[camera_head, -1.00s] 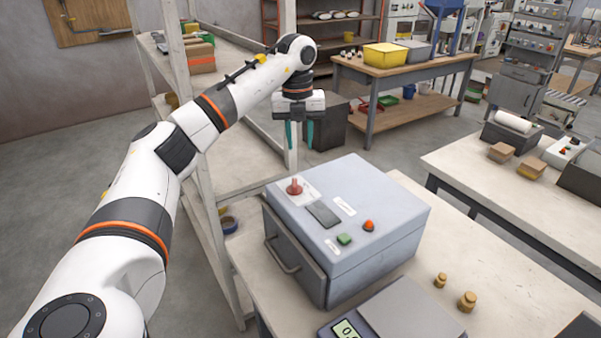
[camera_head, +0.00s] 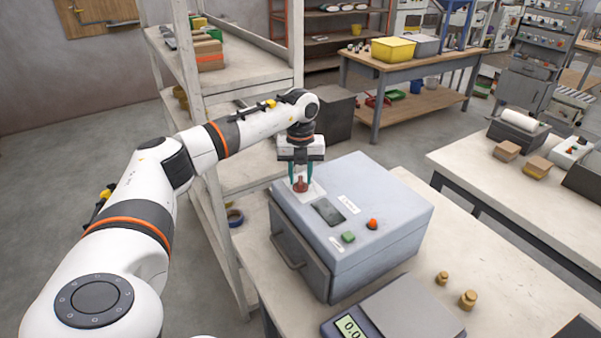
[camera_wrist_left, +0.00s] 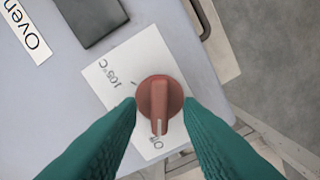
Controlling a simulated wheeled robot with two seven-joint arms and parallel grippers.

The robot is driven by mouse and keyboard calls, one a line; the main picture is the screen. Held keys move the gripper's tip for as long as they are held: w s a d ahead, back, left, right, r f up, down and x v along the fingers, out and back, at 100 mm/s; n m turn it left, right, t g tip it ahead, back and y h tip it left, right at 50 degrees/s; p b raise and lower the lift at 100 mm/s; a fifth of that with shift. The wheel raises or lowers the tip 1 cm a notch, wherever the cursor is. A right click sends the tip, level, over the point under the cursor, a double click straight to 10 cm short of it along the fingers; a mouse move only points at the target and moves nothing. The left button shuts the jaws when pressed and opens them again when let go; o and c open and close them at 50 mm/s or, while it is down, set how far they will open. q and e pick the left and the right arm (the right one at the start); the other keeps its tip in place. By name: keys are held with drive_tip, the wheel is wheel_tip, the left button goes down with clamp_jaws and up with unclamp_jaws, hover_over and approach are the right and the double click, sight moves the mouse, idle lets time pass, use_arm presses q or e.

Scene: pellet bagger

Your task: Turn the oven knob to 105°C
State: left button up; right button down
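The oven (camera_head: 345,255) is a light blue-grey box on the table. Its red knob (camera_head: 300,184) sits on a white plate at the top's far-left corner. In the left wrist view the knob (camera_wrist_left: 160,101) shows a pale pointer line aimed at "Off"; the "105°C" mark (camera_wrist_left: 107,76) lies up and to the left. My left gripper (camera_head: 305,182) points down over the knob. Its green fingers (camera_wrist_left: 160,112) are apart, one on each side of the knob, with no clear contact visible. My right gripper is not in view.
A dark display panel (camera_head: 327,212), a green button (camera_head: 348,237) and an orange-red button (camera_head: 372,223) are on the oven's top. A scale (camera_head: 400,315) and two brass weights (camera_head: 468,299) stand nearby. A shelf rack (camera_head: 215,215) stands close on the left.

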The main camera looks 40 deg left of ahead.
use_arm(q)
clamp_jaws()
drive_tip(key=shift+m, duration=0.3)
drive_tip(key=m, duration=0.5)
drive_tip(key=shift+w+d, duration=0.1)
drive_tip(key=m, duration=0.5)
drive_tip(key=shift+d+m, duration=0.1)
drive_tip(key=shift+m, duration=0.3)
drive_tip(key=m, duration=0.6)
drive_tip(key=shift+d+m, duration=0.1)
drive_tip(key=shift+m, duration=0.2)
drive_tip(key=m, duration=0.5)
drive_tip(key=shift+d+m+b, duration=0.1)
drive_tip(key=shift+m+b, duration=0.3)
drive_tip(key=shift+r, duration=0.1)
